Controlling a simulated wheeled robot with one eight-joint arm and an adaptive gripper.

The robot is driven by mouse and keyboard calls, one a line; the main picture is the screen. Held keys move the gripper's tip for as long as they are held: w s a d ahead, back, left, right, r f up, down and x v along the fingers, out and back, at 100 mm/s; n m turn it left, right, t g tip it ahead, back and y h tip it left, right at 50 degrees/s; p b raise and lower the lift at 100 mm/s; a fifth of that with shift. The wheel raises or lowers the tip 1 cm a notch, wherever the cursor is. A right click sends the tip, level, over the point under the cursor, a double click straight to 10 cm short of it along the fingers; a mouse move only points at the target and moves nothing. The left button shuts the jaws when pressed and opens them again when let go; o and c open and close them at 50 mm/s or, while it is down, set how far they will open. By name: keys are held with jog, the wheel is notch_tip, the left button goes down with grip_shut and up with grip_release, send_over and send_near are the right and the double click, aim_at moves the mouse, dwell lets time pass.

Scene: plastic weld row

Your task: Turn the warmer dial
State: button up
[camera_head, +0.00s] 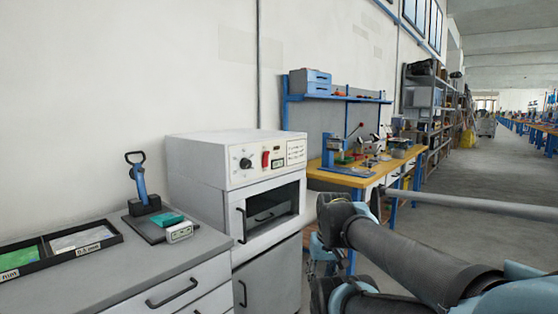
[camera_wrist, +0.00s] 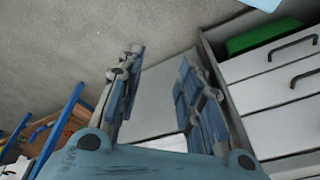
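The warmer (camera_head: 200,170) is a white box-shaped oven on a cabinet in the middle of the head view. Its front panel carries a round black dial (camera_head: 245,163), a red switch (camera_head: 266,159) and a small display. Below the panel is a dark window with a handle. My gripper (camera_wrist: 160,65) is open and empty in the wrist view, its two blue-grey fingers apart. It points at the floor and a pale cabinet front, and the dial does not show there. In the head view my arm reaches in from the lower right, apart from the dial; the fingertips are not clear there.
A grey counter (camera_head: 130,270) at left holds a black tray (camera_head: 62,250) and a blue-handled tool (camera_head: 140,185) on a stand. A yellow-topped workbench (camera_head: 375,175) stands right of the warmer. White drawers (camera_wrist: 280,95) show at right in the wrist view. Open floor lies at right.

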jog(key=shift+o, duration=1.3)
jog(key=w+a+r+n+t+y, duration=0.1)
jog(key=w+a+r+y, duration=0.2)
jog(key=a, duration=0.3)
jog(key=shift+w+a+r+y, duration=0.25)
jog(key=shift+w+y, duration=0.25)
jog(key=shift+w, duration=0.2)
jog(key=t+y, duration=0.8)
jog(key=t, duration=0.1)
send_near(249, 164)
jog(key=shift+n, duration=0.4)
jog(key=shift+x, duration=4.6)
jog(key=c, duration=1.1)
